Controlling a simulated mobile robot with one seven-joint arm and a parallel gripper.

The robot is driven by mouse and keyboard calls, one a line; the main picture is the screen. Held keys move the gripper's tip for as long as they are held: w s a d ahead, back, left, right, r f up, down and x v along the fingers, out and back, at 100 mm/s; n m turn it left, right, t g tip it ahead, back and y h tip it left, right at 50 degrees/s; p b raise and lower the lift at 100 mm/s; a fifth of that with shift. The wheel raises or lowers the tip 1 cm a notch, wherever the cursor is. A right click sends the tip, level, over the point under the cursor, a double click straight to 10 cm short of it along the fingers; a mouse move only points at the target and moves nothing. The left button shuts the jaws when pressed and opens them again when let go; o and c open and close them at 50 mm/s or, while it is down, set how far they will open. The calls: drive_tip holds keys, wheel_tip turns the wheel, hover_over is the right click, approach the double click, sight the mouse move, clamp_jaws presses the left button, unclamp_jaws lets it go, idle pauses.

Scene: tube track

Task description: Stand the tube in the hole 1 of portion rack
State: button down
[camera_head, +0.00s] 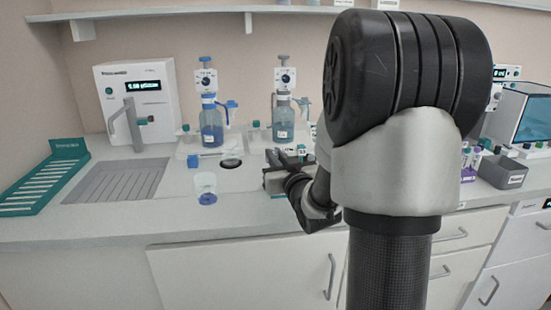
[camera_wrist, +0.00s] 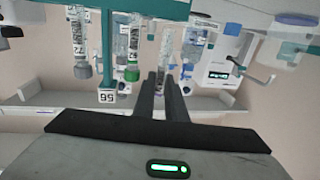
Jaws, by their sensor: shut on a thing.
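My gripper (camera_wrist: 160,78) is shut on a slim clear tube (camera_wrist: 166,52), which shows between the two dark fingers in the wrist view. In the head view my gripper (camera_head: 282,170) is low over the counter, right of centre, and the tube there is too small to make out. The wrist picture is upside down. I cannot tell which thing is the portion rack, and hole 1 cannot be made out.
A white instrument (camera_head: 135,88), a grey grooved mat (camera_head: 118,181) and a teal slotted tray (camera_head: 42,178) lie left. A small clear cup (camera_head: 206,186) is near. My arm hides the counter at right.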

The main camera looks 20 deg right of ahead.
drive_tip(key=shift+f+b, duration=0.8)
drive_tip(key=shift+b, duration=0.45)
idle(0.4)
drive_tip(key=shift+f, duration=0.15)
drive_tip(key=shift+f+b, duration=0.4)
drive_tip(key=shift+f, duration=0.1)
idle(0.4)
drive_tip(key=c, duration=1.7)
unclamp_jaws()
